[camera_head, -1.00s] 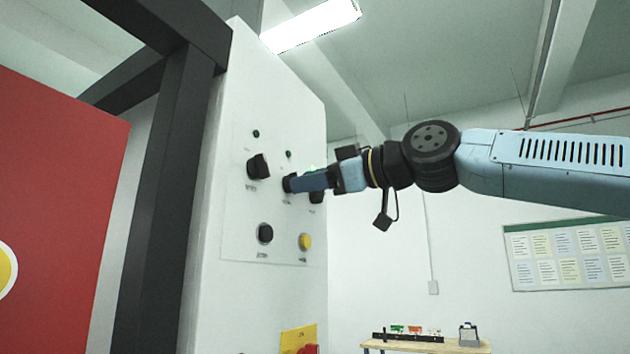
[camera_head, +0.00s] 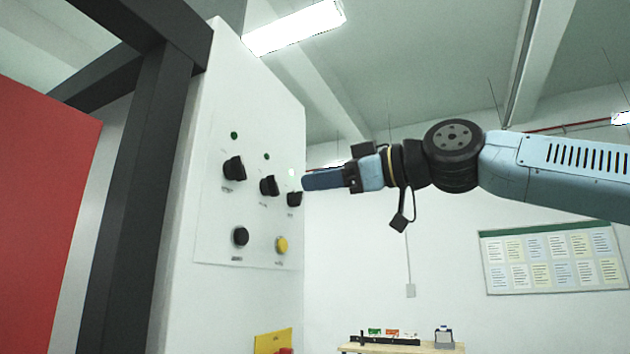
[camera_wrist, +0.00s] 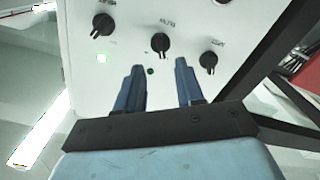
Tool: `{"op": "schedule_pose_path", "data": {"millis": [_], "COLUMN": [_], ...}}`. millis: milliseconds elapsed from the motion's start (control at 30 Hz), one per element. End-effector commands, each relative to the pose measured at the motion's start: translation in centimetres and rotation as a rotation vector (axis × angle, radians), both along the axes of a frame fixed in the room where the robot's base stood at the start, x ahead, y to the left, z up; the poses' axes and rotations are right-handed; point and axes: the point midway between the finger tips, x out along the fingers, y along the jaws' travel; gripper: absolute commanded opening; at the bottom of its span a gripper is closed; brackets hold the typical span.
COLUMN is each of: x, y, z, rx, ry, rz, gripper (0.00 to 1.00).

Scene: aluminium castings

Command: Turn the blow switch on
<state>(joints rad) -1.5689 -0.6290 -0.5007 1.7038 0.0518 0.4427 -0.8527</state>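A white control panel (camera_head: 212,215) carries three black rotary knobs in a row: a left one (camera_head: 234,168), a middle one (camera_head: 269,186) and a right one (camera_head: 294,199). Their labels are too small to read, so I cannot tell which is the blow switch. The lamp (camera_head: 291,172) above the right knob glows green; the middle lamp (camera_head: 267,156) and left lamp (camera_head: 234,135) are dark. My gripper (camera_head: 304,183) is off the panel. In the wrist view my gripper (camera_wrist: 159,68) has its fingers apart and empty, and the middle knob (camera_wrist: 160,43) lies beyond the fingertips.
A black button (camera_head: 240,236) and a yellow button (camera_head: 282,245) sit below the knobs. A dark frame post (camera_head: 140,220) and a red panel (camera_head: 40,210) stand at left. A bench (camera_head: 400,348) is low at the back.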

Motion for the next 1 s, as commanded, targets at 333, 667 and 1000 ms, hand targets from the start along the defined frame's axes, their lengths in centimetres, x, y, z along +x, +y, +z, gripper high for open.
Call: {"op": "schedule_pose_path", "data": {"millis": [333,667,1000], "x": [-0.8,-1.5,-2.2], "y": [-1.8,-3.6,-5.4], "z": [0.0,0.0,0.0], "rx": [0.001,0.0,0.001], "ry": [0.0,0.0,-0.001], "rz": [0.0,0.0,0.0], "gripper": [0.37,0.37,0.37]}}
